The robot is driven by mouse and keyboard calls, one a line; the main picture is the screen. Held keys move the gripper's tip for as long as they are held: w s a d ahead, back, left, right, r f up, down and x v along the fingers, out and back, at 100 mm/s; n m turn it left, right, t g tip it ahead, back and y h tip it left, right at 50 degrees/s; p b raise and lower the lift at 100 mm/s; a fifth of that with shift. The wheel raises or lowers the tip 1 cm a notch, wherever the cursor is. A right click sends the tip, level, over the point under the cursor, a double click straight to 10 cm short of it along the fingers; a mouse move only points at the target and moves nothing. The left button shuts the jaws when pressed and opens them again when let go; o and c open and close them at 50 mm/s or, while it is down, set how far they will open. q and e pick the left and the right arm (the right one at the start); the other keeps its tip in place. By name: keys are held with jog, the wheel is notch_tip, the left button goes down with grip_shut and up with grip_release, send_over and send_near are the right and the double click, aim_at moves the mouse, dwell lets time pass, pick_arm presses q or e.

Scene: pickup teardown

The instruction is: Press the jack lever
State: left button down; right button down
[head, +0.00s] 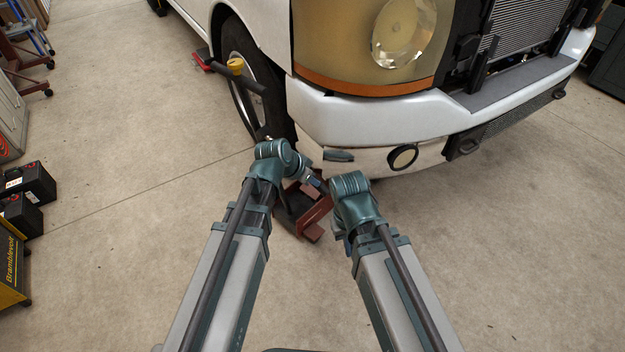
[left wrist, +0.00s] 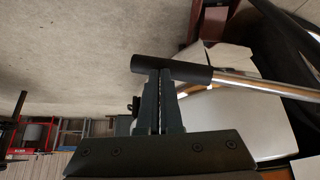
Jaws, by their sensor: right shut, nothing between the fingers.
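The red floor jack (head: 315,213) sits on the floor by the front bumper, partly hidden behind my arms. In the left wrist view its lever shows as a silver rod (left wrist: 265,87) with a black grip (left wrist: 172,68). My left gripper (head: 318,184) is beside the jack. In the left wrist view my left gripper (left wrist: 160,80) has its fingers close together, with their tips at the black grip; the grip crosses the tips rather than lying between them. My right gripper (head: 347,244) is shut and empty, mostly hidden by its own wrist, to the right of the jack.
The white pickup (head: 385,120) fills the upper right, its bumper just beyond my grippers. Black cases (head: 28,182) stand at the left.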

pick_arm(q)
jog(key=s+r+p, duration=0.5)
jog(key=r+p, duration=0.6)
jog(key=shift+s+a+r+p, duration=0.15)
jog(key=shift+s+r+p, duration=0.15)
jog(key=shift+s+r, duration=0.1)
jog(key=s+f+n+g+y, duration=0.35)
jog(key=s+g+y, duration=0.25)
jog(key=s, duration=0.7)
notch_tip(320, 180, up, 14)
jog(key=p, duration=1.3)
jog(key=shift+a+f+t+h+p, duration=0.2)
jog(key=shift+a+t+h+p, duration=0.1)
jog(key=shift+a+p, duration=0.1)
